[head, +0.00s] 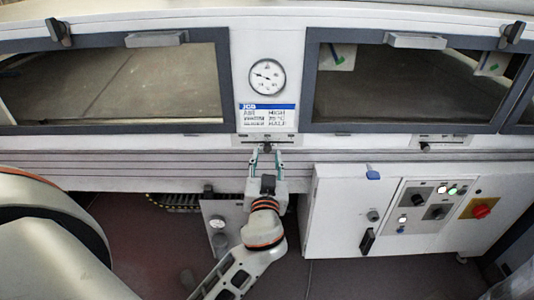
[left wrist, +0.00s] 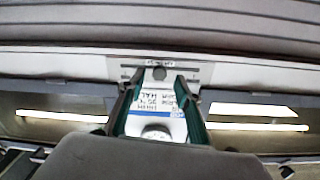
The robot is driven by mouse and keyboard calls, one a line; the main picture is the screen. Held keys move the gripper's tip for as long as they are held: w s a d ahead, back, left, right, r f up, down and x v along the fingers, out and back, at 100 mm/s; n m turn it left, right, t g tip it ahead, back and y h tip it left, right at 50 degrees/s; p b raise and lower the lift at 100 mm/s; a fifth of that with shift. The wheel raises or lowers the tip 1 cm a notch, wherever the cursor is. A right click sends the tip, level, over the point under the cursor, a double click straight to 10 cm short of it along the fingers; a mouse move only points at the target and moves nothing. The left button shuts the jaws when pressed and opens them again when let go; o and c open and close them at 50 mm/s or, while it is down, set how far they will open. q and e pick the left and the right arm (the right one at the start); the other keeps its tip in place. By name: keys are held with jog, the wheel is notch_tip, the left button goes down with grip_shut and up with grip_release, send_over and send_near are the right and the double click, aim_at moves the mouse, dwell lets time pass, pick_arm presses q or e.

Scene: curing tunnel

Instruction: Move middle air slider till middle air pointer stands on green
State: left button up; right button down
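The middle air slider (head: 266,147) is a small dark knob in a slotted plate below the job card, near the slot's middle. It also shows upside down in the left wrist view (left wrist: 159,73). Above it, the round white middle air gauge (head: 267,77) has a dark pointer towards the left, slightly up. I cannot make out a green band on it. My left gripper (head: 266,158) is just below the knob, its two fingers apart; in the left wrist view the fingers (left wrist: 159,88) stand either side of the knob's line, no contact visible. My right gripper is out of view.
A job card (head: 267,115) hangs under the gauge. Windows with dark frames (head: 222,85) flank the panel. Another slider plate (head: 441,141) is at right. A control box (head: 335,215) with lit buttons and a red switch (head: 481,210) juts out at lower right.

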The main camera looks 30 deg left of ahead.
pick_arm(q)
jog(key=v, duration=0.9)
jog(key=shift+s+d, duration=0.15)
jog(key=shift+s, duration=0.05)
jog(key=s+d+f+m+g+h+p, duration=0.1)
jog(key=s+d+f+m+h, duration=0.2)
jog(key=f, duration=0.6)
jog(key=s+d+f+m+g+h, duration=0.1)
jog(key=s+d+f+m+h, duration=0.2)
jog(key=f, duration=0.7)
jog(key=s+d+f+m+g+h+p, duration=0.1)
jog(key=s+f+m+g+h, duration=0.1)
jog(key=s+f+h, duration=0.3)
jog(key=s+f+g, duration=0.1)
jog(key=s+f, duration=0.3)
jog(key=f, duration=0.1)
jog(key=shift+s+d+m+h, duration=0.25)
jog(key=shift+s+m+h, duration=0.05)
jog(key=shift+s, duration=0.1)
jog(key=shift+f, duration=0.15)
dwell(3.5)
